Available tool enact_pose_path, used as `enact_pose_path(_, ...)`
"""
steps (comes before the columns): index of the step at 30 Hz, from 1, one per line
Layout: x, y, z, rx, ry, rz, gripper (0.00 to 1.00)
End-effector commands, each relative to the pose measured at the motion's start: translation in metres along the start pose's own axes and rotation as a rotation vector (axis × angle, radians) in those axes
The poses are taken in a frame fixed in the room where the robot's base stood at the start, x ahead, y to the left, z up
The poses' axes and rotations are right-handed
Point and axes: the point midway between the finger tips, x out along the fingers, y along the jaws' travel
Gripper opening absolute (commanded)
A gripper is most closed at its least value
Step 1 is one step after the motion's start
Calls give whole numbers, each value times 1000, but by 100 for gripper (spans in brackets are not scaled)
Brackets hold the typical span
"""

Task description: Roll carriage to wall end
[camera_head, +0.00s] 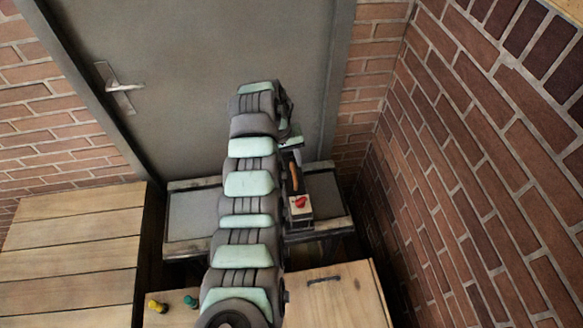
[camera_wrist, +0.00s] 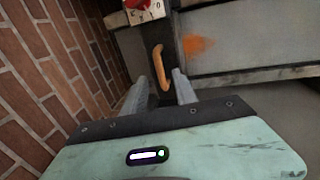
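A dark carriage (camera_wrist: 192,45) with a tan loop handle (camera_wrist: 160,68) lies ahead of my gripper (camera_wrist: 161,80) in the wrist view. My two grey fingers are apart, with the near end of the handle between them; whether they touch it I cannot tell. A red knob (camera_wrist: 135,3) sits on a pale marked block (camera_wrist: 146,15) at the handle's far end. In the head view the handle (camera_head: 294,178) and red knob (camera_head: 301,203) show just right of my arm. The carriage spans a grey-topped bed (camera_head: 190,214); my arm hides its middle and my fingertips.
A brick wall (camera_head: 465,170) stands right of the bed's right end, with a narrow gap between. A grey door (camera_head: 190,80) is behind. A plank bench (camera_head: 70,240) is at left, a wooden cabinet (camera_head: 335,300) in front. Yellow (camera_head: 157,306) and green (camera_head: 190,301) knobs sit near it.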

Motion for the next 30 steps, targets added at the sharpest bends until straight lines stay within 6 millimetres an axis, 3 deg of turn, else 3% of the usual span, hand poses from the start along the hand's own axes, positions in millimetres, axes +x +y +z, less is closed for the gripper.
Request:
enact_pose_path(7,33,0,0,0,-1,-2,34)
enact_pose_path(20,41,0,-1,0,2,-1,34)
enact_pose_path(30,41,0,0,0,2,-2,6)
